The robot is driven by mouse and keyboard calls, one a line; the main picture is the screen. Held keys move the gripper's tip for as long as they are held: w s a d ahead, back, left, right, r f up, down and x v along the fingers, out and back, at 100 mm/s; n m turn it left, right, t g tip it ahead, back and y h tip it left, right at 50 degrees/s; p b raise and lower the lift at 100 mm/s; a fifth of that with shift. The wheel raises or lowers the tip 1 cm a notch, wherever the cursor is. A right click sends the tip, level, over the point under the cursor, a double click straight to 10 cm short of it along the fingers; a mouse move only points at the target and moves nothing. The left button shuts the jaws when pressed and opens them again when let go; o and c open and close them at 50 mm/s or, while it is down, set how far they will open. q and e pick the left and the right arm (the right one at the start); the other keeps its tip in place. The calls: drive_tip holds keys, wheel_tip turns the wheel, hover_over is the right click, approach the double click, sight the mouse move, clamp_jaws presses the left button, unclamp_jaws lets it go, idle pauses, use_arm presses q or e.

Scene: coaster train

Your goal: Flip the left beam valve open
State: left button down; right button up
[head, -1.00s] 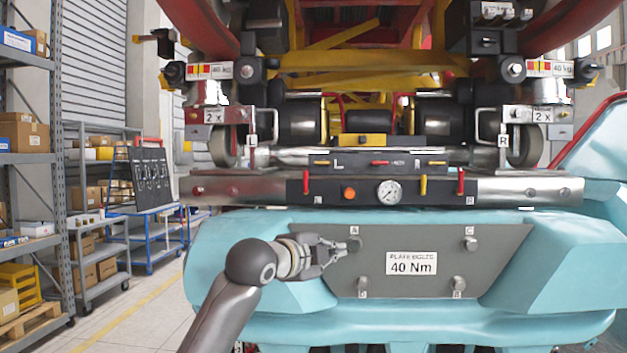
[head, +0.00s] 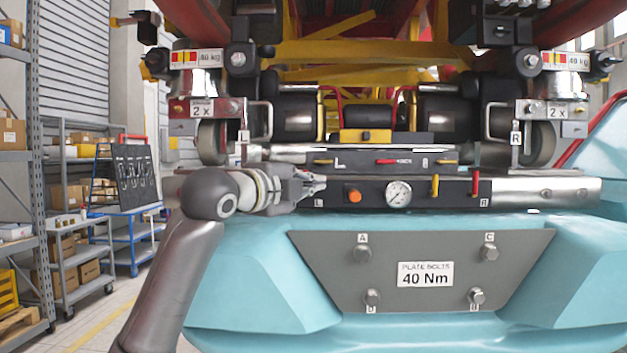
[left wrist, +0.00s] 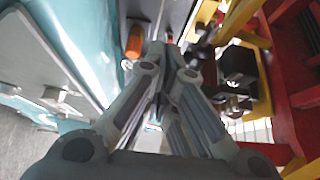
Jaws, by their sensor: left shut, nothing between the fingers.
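The dark valve panel on the silver beam (head: 545,190) carries an L mark at its left end and an R mark at its right. In the head view, my left gripper (head: 320,186) is shut in front of the panel's left end, just above the L mark. Its fingers hide the left red lever there; whether they touch it I cannot tell. The right red lever (head: 475,186) stands upright. In the left wrist view, the shut fingertips (left wrist: 168,58) point toward a small red piece (left wrist: 169,37), likely the left lever. My right gripper is not in view.
An orange button (head: 354,195), a pressure gauge (head: 398,195) and a yellow lever (head: 435,185) sit right of my gripper. A smaller panel with a red lever (head: 386,161) lies just above. The grey bolt plate (head: 330,260) is below.

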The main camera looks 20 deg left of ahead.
use_arm(q)
drive_tip(key=p+x, duration=0.3)
drive_tip(key=x, duration=0.7)
drive_tip(key=shift+a+p, duration=0.1)
drive_tip(key=shift+p, duration=0.3)
drive_tip(key=a+p, duration=0.1)
drive_tip(key=a, duration=0.2)
drive_tip(key=shift+a, duration=0.15)
drive_tip(key=shift+s+a, duration=0.15)
drive_tip(key=shift+a, duration=0.35)
drive_tip(key=shift+d, duration=0.15)
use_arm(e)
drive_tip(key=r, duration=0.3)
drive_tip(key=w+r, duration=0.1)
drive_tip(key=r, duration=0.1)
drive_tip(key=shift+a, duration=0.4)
